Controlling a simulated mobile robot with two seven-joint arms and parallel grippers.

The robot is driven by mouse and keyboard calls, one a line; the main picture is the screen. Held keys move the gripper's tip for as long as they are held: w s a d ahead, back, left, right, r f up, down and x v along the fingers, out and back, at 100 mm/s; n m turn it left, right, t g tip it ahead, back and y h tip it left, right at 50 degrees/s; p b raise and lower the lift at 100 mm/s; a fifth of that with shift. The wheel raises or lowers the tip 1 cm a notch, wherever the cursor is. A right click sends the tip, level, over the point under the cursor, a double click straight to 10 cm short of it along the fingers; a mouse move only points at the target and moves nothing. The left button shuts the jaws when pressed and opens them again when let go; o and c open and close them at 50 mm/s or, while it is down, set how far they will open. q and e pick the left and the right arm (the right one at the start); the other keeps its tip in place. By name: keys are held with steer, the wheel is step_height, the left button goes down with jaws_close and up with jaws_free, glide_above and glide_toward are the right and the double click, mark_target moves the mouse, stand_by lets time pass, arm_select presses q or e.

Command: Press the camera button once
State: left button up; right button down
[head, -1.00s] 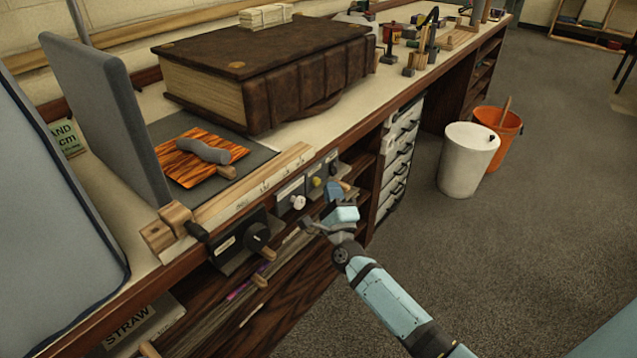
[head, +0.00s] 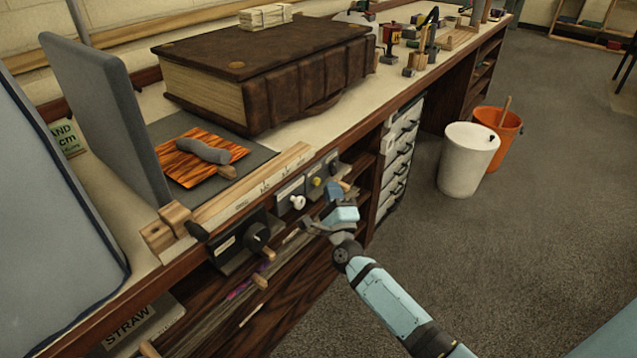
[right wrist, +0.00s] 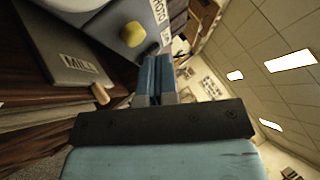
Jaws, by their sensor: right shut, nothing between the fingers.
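A grey panel with a round yellow button (head: 317,182) is on the bench's front edge. The yellow button (right wrist: 133,35) also shows in the right wrist view, beside a white label (right wrist: 160,14) that reads PHOTO. My right gripper (head: 334,190) is just right of the yellow button in the head view. Its fingers (right wrist: 155,62) are shut and empty, pointing at the panel below and right of the button in the right wrist view. A small dark part lies by the fingertips. I cannot tell whether they touch the panel. My left gripper is not in view.
A white knob (head: 298,202) and a black knob (head: 258,237) sit on the bench front to the left. A large brown book (head: 265,65) lies on the bench. A white bin (head: 467,160) and an orange bucket (head: 499,127) stand on open floor to the right.

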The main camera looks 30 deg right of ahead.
steer(key=shift+w, duration=0.1)
steer(key=shift+w+a, duration=0.15)
steer(key=shift+w, duration=0.15)
stand_by(0.3)
steer(key=shift+w+a, duration=0.2)
steer(key=shift+w, duration=0.25)
stand_by(0.5)
stand_by(0.3)
steer(key=shift+s+d, duration=0.35)
steer(key=shift+s, duration=0.5)
